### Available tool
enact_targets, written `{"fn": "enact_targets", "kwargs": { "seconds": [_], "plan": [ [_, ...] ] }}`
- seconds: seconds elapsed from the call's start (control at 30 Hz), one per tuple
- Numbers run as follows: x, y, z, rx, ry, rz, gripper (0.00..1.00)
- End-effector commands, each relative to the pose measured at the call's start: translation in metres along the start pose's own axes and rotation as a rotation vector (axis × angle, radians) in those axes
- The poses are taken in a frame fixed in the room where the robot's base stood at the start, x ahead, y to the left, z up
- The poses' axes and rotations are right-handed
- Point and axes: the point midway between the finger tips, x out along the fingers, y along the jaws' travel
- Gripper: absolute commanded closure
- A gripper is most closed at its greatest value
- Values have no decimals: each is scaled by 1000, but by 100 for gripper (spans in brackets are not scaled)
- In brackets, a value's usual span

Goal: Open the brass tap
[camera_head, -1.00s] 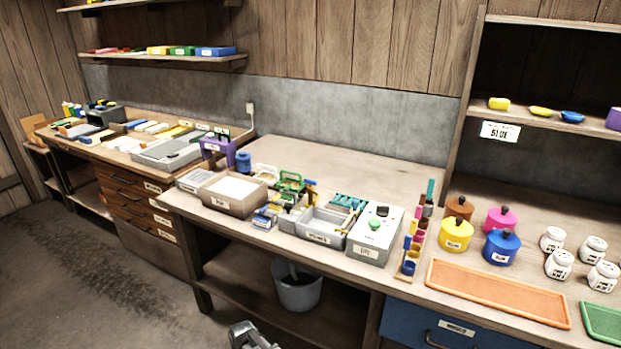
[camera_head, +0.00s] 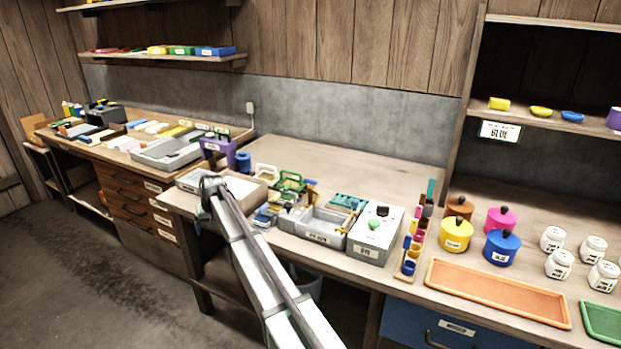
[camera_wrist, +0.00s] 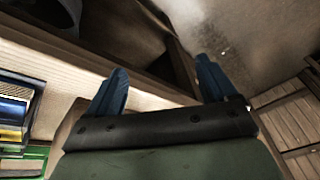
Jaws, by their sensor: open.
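A small brass-coloured piece (camera_head: 349,219) stands at the right end of the grey basin (camera_head: 322,238) in the head view. It may be the brass tap, but it is too small to tell its shape or whether it is open. My gripper (camera_wrist: 162,70) shows in the wrist view with its two blue fingers spread apart and nothing between them. The table's front edge and the floor lie beyond the fingers. In the head view my arm reaches up from the bottom, and I cannot make out the fingers there. No tap shows in the wrist view.
A grey box with a green knob (camera_head: 376,225) stands right of the basin. A rack of coloured pieces (camera_head: 410,252) is beside it. Green items (camera_head: 290,182) crowd the basin's left. The table behind (camera_head: 350,165) is clear. A bucket (camera_head: 306,281) stands below.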

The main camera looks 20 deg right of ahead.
Motion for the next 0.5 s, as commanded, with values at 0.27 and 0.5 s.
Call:
{"fn": "enact_targets", "kwargs": {
  "seconds": [0.27,0.5],
  "plan": [
    [-109,37,-102,136,35,23,15],
    [-180,160,-131,415,-40,96,15]
  ]
}}
